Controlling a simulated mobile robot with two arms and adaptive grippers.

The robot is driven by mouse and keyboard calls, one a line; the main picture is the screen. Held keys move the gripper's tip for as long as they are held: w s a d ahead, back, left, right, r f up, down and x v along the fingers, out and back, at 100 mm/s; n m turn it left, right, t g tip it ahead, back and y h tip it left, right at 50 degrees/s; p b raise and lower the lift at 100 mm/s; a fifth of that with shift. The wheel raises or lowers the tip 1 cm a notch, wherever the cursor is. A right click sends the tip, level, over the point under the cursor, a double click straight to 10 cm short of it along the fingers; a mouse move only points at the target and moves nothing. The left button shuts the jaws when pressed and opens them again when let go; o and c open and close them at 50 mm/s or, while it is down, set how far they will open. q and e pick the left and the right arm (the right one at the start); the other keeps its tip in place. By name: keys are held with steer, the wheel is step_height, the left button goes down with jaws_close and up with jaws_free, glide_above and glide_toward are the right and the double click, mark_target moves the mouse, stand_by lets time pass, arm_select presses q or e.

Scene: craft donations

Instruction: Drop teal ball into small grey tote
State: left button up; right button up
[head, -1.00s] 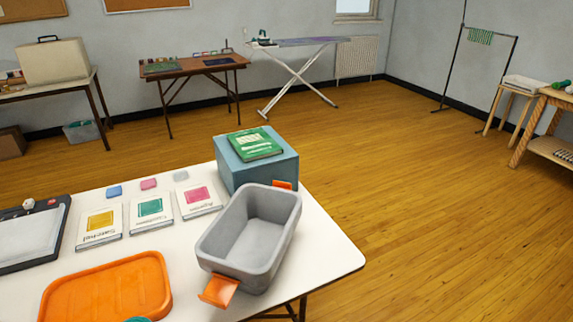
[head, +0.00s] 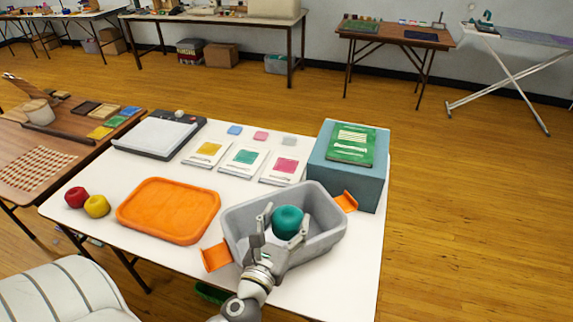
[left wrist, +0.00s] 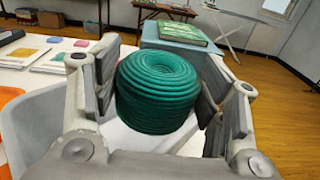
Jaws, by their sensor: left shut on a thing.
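The teal ball (head: 287,221), a ribbed yarn-like ball, is between the fingers of my left gripper (head: 281,232). In the left wrist view the ball (left wrist: 158,88) fills the space between the two fingers (left wrist: 155,95), and the gripper is shut on it. The small grey tote (head: 331,235) stands on the white table with its orange handles out to the sides. In the head view the ball and fingers overlap the tote's opening; how far above its floor the ball is, I cannot tell. My right gripper is not in view.
A blue box (head: 345,180) with a green book (head: 351,145) on top stands just behind the tote. An orange tray (head: 168,212) lies to the left, with red (head: 75,197) and yellow (head: 97,206) balls beyond it. Several cards lie behind.

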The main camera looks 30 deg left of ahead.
arm_select(q)
steer(key=w+a+r+n+g+y+p, duration=0.1)
steer(key=w+a+r+n+y+p, duration=0.2)
steer(key=w+a, duration=0.35)
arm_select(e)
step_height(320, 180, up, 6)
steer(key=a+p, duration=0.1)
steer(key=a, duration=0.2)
arm_select(q)
steer(key=shift+m, duration=0.3)
steer(key=f+b, duration=0.1)
steer(key=b, duration=0.1)
steer(key=f+b, duration=0.4)
steer(key=shift+s, duration=0.25)
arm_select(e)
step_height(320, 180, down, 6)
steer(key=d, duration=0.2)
arm_select(q)
steer(key=o, duration=1.1)
steer(key=shift+c, duration=0.2)
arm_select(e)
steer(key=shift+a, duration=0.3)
